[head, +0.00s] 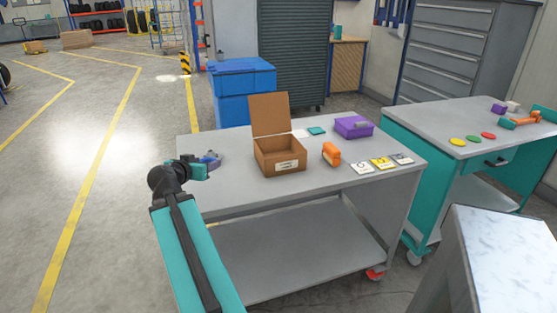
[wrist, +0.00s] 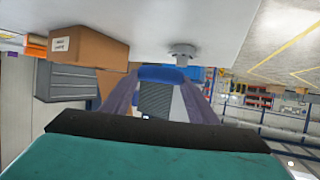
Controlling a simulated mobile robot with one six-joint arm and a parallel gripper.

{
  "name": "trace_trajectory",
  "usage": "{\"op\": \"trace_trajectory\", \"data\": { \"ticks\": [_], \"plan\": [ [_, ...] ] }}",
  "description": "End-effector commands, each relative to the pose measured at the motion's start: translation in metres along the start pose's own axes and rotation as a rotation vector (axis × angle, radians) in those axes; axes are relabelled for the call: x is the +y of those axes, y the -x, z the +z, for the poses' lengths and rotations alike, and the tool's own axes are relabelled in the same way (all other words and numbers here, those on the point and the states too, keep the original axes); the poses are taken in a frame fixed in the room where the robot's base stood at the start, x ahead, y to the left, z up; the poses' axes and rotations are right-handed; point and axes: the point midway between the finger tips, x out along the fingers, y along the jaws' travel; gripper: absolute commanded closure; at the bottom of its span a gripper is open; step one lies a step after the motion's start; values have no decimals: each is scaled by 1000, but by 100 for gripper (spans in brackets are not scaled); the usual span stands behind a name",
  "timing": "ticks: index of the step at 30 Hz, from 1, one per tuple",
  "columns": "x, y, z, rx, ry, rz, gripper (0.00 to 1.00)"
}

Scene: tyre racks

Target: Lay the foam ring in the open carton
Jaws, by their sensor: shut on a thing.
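My gripper (head: 207,163) is over the left end of the grey table, left of the carton. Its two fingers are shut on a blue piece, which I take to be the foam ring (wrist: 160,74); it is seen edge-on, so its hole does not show. The open carton (head: 278,157) is brown, with its lid standing up at the back and a white label in front. Its inside looks empty from here. The carton (wrist: 88,45) also shows in the wrist view, upside down at the upper left, apart from the gripper.
A small grey stand (wrist: 183,52) is on the table close to the gripper. Right of the carton are an orange item (head: 331,154), a purple box (head: 353,127), a teal piece (head: 317,131) and three cards (head: 381,163). The table front is clear.

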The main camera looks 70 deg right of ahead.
Motion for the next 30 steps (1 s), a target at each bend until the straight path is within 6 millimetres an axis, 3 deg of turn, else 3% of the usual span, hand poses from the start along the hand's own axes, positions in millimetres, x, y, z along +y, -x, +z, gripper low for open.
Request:
{"op": "trace_trajectory", "data": {
  "ticks": [1,6,12,18,30],
  "plan": [
    [22,-5,-10,2,-19,45,68],
    [88,-19,-31,3,-80,188,68],
    [145,-27,-46,3,-133,313,68],
    [166,-28,-51,3,-151,359,68],
    [166,-30,-52,2,-151,359,68]
  ]
}}
